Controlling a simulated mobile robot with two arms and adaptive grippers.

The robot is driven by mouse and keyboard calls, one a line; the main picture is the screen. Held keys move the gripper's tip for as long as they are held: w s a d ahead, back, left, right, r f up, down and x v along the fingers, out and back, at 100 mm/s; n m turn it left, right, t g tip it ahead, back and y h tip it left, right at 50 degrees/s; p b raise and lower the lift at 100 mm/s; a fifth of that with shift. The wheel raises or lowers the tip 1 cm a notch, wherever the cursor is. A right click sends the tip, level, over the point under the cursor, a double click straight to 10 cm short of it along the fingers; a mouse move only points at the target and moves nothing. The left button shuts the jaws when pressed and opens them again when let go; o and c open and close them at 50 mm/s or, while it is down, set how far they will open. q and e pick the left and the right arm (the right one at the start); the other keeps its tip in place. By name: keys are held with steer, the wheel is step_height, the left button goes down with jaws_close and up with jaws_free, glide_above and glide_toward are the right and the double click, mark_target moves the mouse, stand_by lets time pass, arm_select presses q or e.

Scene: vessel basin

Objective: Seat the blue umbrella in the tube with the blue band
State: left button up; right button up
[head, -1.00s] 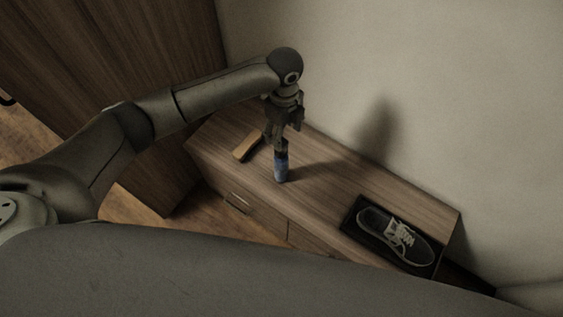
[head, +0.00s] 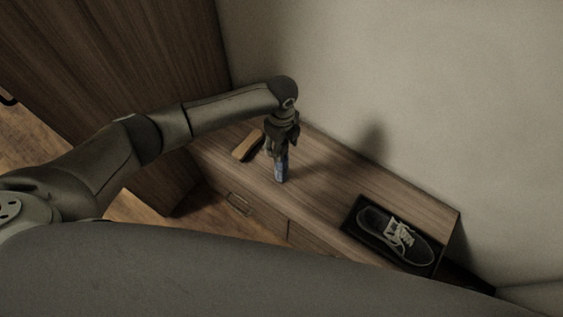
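My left gripper (head: 281,153) points down over the wooden bench, with its fingers at the top of a small blue upright object (head: 281,172) that stands on the bench top. The fingers overlap its upper part; whether they are shut on it is too small and dark to tell. I cannot tell whether this blue object is the umbrella. No tube with a blue band can be made out. My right gripper is not in view.
A brown brush-like block (head: 247,146) lies on the bench (head: 330,190) left of the gripper. A dark sneaker (head: 380,222) sits in a black tray (head: 350,218) at the right end. The bench between is clear. A wall stands behind; a tall wooden cabinet (head: 120,60) is at left.

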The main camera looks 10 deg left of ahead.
arm_select(q)
jaws_close()
stand_by(0.3)
